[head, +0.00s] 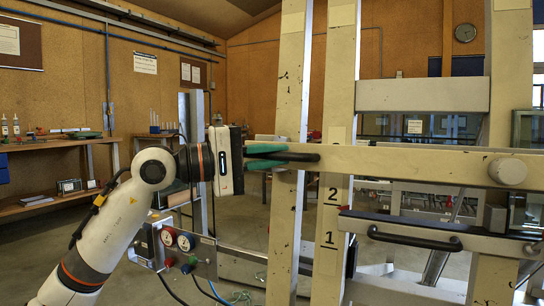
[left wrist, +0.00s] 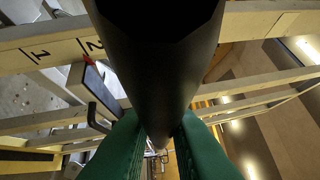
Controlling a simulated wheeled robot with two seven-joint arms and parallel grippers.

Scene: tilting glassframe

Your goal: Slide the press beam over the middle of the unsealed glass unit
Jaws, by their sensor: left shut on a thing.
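The press beam (head: 420,163) is a long cream bar lying nearly level across the upright posts in the head view, with a round knob near its right end. A dark handle (head: 305,157) sticks out from its left end. My left gripper (head: 284,157), with green fingers, is shut on this handle. In the left wrist view the dark handle (left wrist: 155,60) fills the middle between the green fingers (left wrist: 158,137). I cannot clearly make out the unsealed glass unit. My right gripper is not in view.
Tall cream posts (head: 290,110) stand behind the beam, one marked 1 and 2. A lower rail with a black bar handle (head: 415,238) runs below the beam. A panel with gauges (head: 176,240) and hoses stands at lower left. A workbench (head: 60,143) lines the left wall.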

